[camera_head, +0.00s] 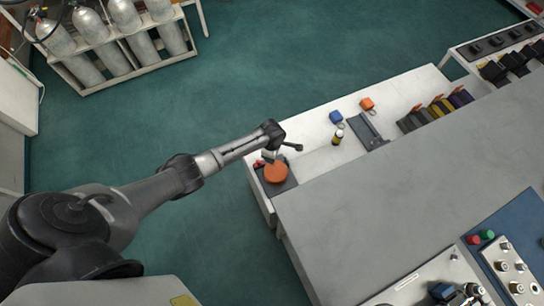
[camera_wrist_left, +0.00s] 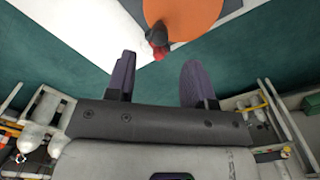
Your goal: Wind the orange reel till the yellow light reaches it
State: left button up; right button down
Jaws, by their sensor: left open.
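The orange reel (camera_head: 276,172) is a round disc on a dark base at the near left end of the white bench. It also shows at the top of the left wrist view (camera_wrist_left: 195,14), partly cut off. A dark and red knob (camera_wrist_left: 158,40) stands at the reel's edge. My left gripper (camera_wrist_left: 159,72) is open and empty, its two dark fingers apart and pointing towards the reel and knob. In the head view the left wrist hangs just above the reel and hides part of it. I cannot make out a lit yellow light. My right gripper is in neither view.
On the white bench (camera_head: 315,137) stand a yellow-and-black item (camera_head: 338,137), a blue item (camera_head: 336,117), an orange item (camera_head: 367,104) and a row of dark blocks. A grey surface (camera_head: 400,190) lies nearer. Gas cylinders (camera_head: 105,40) stand at upper left. Green floor is clear.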

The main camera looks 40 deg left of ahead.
aim_at(276, 171)
pick_arm(q)
notch_tip(276, 171, down, 6)
jog(key=shift+r+b, duration=0.15)
jog(key=shift+b, duration=0.85)
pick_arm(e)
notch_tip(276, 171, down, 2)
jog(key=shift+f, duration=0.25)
pick_arm(q)
jog(key=shift+f, duration=0.25)
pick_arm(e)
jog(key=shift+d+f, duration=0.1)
pick_arm(q)
jog(key=shift+c, duration=0.3)
